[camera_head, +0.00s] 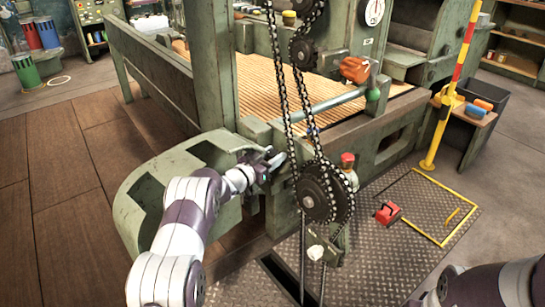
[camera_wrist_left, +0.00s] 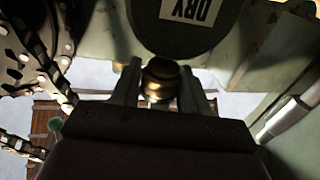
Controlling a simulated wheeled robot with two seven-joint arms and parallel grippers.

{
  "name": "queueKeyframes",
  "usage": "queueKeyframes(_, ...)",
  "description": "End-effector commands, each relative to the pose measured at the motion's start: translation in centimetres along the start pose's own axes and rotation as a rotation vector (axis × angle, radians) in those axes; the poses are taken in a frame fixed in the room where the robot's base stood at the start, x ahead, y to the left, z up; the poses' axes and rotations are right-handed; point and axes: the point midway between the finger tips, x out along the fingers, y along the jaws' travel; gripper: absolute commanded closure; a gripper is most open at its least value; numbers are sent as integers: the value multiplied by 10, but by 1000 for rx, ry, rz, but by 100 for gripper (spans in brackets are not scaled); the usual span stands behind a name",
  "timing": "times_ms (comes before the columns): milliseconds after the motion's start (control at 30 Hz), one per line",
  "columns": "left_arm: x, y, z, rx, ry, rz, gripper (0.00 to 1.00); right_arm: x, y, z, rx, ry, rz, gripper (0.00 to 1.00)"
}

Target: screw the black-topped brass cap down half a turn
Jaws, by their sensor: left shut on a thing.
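My left gripper (camera_head: 272,160) reaches in beside the green machine frame, just left of the chain. In the left wrist view the left gripper (camera_wrist_left: 159,80) has one finger on each side of a brass cap (camera_wrist_left: 158,86) and is shut on it. The cap's upper part looks dark, but shadow makes its top hard to judge. In the head view the cap is hidden by the gripper and machine. My right arm (camera_head: 497,286) enters at the lower right; its gripper is too cut off to judge.
A black chain (camera_head: 281,85) and sprocket (camera_head: 318,193) hang close to the left gripper's right. A dark round part labelled DRY (camera_wrist_left: 186,22) sits just above the cap.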

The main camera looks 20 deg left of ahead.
Motion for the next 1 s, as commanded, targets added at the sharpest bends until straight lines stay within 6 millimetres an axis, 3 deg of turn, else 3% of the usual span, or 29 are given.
queueKeyframes(500, 0, 0, 0, -1, 0, 19, 86, 0, 0, 0, 0, 0, 0, 57)
queueKeyframes(533, 0, 0, 0, 0, 0, 19, 49, 0, 0, 0, 0, 0, 0, 57)
queueKeyframes(567, 0, 0, 0, 0, 0, 19, 39, 0, 0, 0, 0, 0, 0, 57)
queueKeyframes(1000, 2, 3, 0, 0, 0, 20, 36, 0, 0, 0, 0, 0, 0, 57)
